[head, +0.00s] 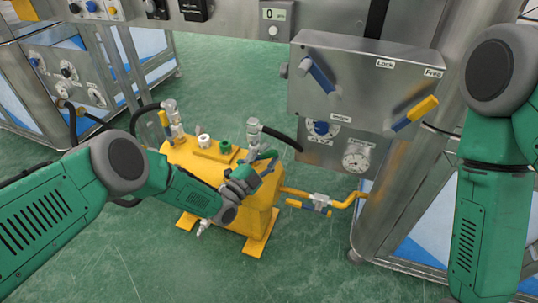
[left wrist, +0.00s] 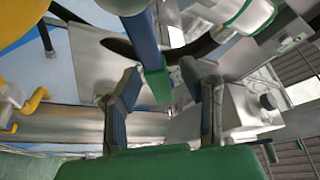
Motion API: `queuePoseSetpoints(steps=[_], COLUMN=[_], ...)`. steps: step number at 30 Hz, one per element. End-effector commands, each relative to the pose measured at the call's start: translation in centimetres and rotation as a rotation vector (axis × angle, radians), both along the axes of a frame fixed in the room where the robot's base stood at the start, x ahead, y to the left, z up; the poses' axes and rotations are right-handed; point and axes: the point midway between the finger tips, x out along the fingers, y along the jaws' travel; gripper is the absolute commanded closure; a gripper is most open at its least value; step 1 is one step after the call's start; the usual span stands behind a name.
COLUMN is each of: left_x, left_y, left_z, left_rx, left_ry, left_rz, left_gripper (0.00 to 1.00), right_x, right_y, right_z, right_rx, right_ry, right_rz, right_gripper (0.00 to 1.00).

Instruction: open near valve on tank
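The yellow tank (head: 262,200) stands on the floor in the middle of the head view. Its near valve (head: 254,132) is a metal fitting with a black hose on the tank's right side, partly hidden by my left gripper (head: 262,168). In the left wrist view a blue bar-like handle with a green end (left wrist: 147,48) reaches down between the two fingertips of my left gripper (left wrist: 168,82). The fingers are apart, with gaps beside the handle. I cannot tell whether either finger touches it. My right arm shows at the right edge; its gripper is out of view.
A second valve with a yellow handle (head: 164,119) stands on the tank's far left. A steel panel (head: 350,85) with lever handles is behind right. A yellow pipe with a blue-handled valve (head: 318,203) runs from the tank to the cabinet. Green floor in front is clear.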

Motion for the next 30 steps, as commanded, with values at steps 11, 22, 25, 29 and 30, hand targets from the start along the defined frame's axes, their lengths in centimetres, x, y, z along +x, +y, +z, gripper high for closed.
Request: queuePoseSetpoints(steps=[11,22,25,29,30], left_x=[-1.2,-7.1,-8.2,-9.1,-9.2], left_y=[1.0,5.4,6.2,6.9,7.0], left_z=[-0.4,-2.2,-2.5,-2.8,-2.8], left_rx=[0.001,0.001,0.002,0.000,0.000], left_ry=[0.003,0.003,0.002,0.002,0.002], left_rz=[0.000,0.000,0.001,0.001,0.001], left_gripper=[0.65,0.65,0.65,0.65,0.65], right_x=[-0.2,-0.1,-0.1,-0.1,-0.1], right_y=[0.0,0.0,0.0,0.0,0.0], right_z=[0.1,0.1,0.1,0.1,0.1], right_rx=[0.000,0.000,0.000,0.000,0.000], right_ry=[-0.003,-0.003,-0.003,-0.003,-0.003], right_rz=[0.000,0.000,0.000,0.000,0.000], right_gripper=[0.47,0.47,0.47,0.47,0.47])
